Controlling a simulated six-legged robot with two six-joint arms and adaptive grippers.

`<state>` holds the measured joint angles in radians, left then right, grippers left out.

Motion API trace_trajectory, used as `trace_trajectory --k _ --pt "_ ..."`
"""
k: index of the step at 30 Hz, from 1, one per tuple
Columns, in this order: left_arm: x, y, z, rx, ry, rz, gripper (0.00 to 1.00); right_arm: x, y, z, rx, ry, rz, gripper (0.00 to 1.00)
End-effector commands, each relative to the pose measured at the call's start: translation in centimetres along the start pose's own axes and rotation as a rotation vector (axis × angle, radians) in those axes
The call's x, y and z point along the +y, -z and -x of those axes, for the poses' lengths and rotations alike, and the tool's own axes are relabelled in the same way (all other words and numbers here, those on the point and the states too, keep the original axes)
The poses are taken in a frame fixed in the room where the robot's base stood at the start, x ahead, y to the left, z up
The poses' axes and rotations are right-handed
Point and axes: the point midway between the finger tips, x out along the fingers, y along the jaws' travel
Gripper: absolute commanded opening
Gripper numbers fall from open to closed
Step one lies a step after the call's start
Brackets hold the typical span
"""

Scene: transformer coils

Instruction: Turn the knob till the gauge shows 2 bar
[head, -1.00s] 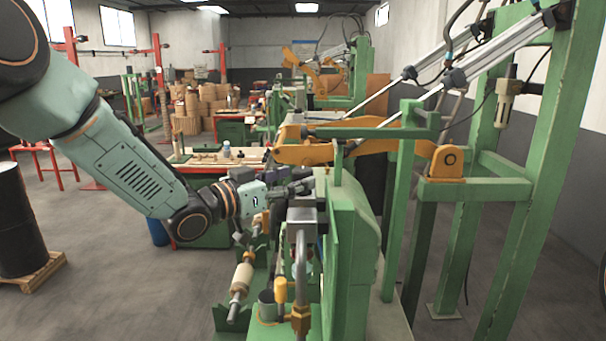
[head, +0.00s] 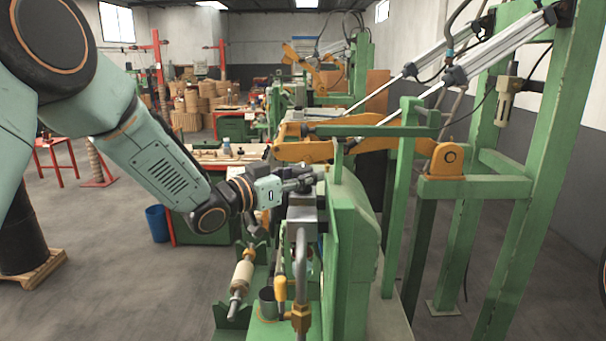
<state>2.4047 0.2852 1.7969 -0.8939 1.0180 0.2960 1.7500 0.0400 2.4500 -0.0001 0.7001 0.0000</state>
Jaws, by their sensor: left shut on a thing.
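My left gripper (head: 308,180) reaches in from the left to the top of the green machine (head: 352,235), just above a grey box-shaped fitting (head: 301,218). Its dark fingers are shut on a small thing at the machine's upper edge. The fingers and the viewing angle hide most of that thing; by its place it seems to be the knob. I cannot make out the gauge face or any reading on it. My right gripper is not in view.
A bent grey pipe with a brass fitting (head: 300,318) stands below the gripper. A pale roller (head: 242,275) is to its left. An orange lever arm (head: 345,149) and green frame posts (head: 540,185) stand behind and right. Open floor (head: 110,280) lies left.

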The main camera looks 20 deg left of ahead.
Motion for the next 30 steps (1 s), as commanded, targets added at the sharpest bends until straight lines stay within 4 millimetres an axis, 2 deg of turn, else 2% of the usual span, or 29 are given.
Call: trace_trajectory --k 1,9,18,29,30 --pt "-0.04 0.03 0.02 0.001 0.001 0.001 0.29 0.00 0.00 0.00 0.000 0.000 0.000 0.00" --pt "-0.04 0.05 0.02 0.001 0.001 0.001 0.08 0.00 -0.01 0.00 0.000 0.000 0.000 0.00" --pt "0.02 -0.02 -0.03 0.002 0.068 0.000 0.08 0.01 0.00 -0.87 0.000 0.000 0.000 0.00" --pt "-0.02 0.04 0.00 0.001 0.083 0.000 0.08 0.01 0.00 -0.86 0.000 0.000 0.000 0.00" --pt "-0.02 0.04 0.00 0.001 0.083 0.000 0.42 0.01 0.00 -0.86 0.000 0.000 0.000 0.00"
